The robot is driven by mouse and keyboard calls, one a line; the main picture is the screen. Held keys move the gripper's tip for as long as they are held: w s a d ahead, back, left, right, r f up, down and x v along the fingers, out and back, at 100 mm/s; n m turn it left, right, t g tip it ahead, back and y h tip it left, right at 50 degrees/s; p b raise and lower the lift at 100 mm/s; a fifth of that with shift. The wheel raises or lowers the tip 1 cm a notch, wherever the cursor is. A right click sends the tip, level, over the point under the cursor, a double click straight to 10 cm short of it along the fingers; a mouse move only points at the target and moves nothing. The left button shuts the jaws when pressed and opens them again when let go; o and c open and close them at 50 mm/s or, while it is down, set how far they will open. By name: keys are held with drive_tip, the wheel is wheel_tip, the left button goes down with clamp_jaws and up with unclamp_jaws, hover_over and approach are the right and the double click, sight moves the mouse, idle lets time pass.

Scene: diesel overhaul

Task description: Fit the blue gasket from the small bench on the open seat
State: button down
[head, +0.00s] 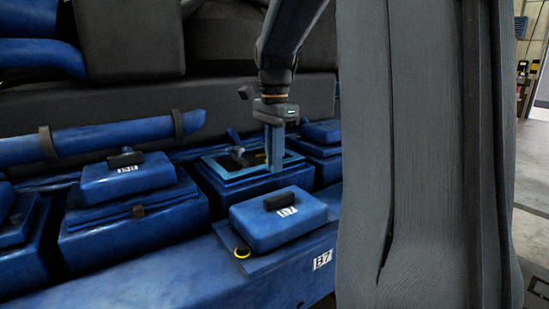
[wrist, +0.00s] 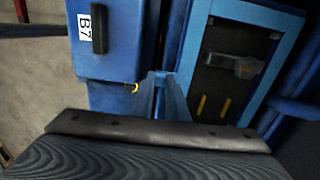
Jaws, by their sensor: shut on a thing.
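The blue gasket (head: 215,162) is a thin, lighter blue rectangular frame. In the head view it lies at the open seat (head: 225,190), around its dark opening. My gripper (head: 275,168) points down and is shut on the gasket's edge at the right side. In the wrist view the closed fingertips (wrist: 164,76) meet at the left edge of the light blue frame (wrist: 256,13). Yellow parts and a grey part show inside the opening. I cannot tell whether the gasket rests fully on the seat or is slightly above it.
A blue cover marked B7 (head: 278,218) with a black handle lies on the front ledge, with a yellow ring (head: 242,253) beside it. Closed covers stand on both sides, one on the left (head: 125,178) and one on the right (head: 322,132). A blue pipe (head: 120,133) runs behind.

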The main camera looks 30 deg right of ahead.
drive_tip(key=shift+f, duration=0.7)
idle(0.5)
drive_tip(key=c, duration=1.7)
unclamp_jaws()
drive_tip(key=shift+o, duration=0.2)
drive_tip(key=shift+r, duration=0.1)
drive_tip(key=shift+r+b, duration=1.4)
drive_tip(key=shift+r, duration=2.45)
